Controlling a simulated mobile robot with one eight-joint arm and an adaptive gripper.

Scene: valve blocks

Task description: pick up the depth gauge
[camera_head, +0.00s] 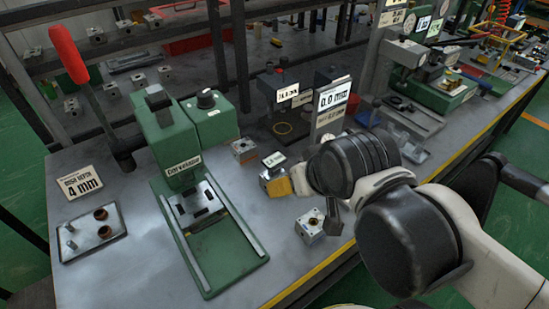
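I cannot tell for certain which item is the depth gauge. One candidate is a small device with a white display (273,159) and a yellow-orange lower part (278,187), standing near the middle of the bench. Another is a black stand (282,98) with a white readout, farther back. My gripper (334,226) comes in from the right, with a dark finger pointing down beside a silver metal block (309,228). It is right of and nearer than the small display device. My wrist hides most of the gripper, so its opening does not show.
A "0.0 mm" sign (333,97) stands behind my wrist. The bench's yellow front edge (300,284) is close.

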